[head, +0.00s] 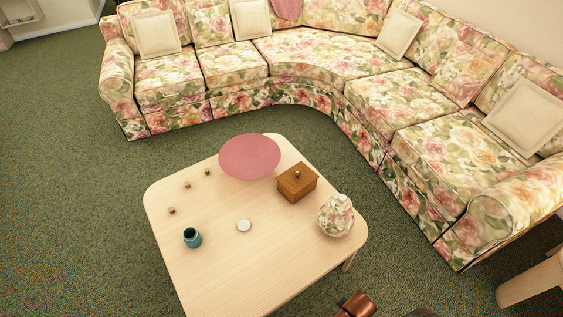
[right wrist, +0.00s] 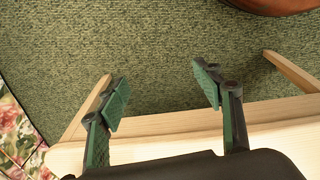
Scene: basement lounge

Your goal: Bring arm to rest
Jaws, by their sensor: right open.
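My right gripper (right wrist: 164,92) shows in the right wrist view. Its two green-padded fingers are spread wide apart, with nothing between them. Green carpet and the pale edge of a wooden table (right wrist: 185,122) show behind the fingers. My left gripper is in neither view. In the head view, a brown and black part shows at the bottom edge, and I cannot tell if it belongs to my arm.
A floral sofa (head: 425,105) curves behind. Carpet at left is clear.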

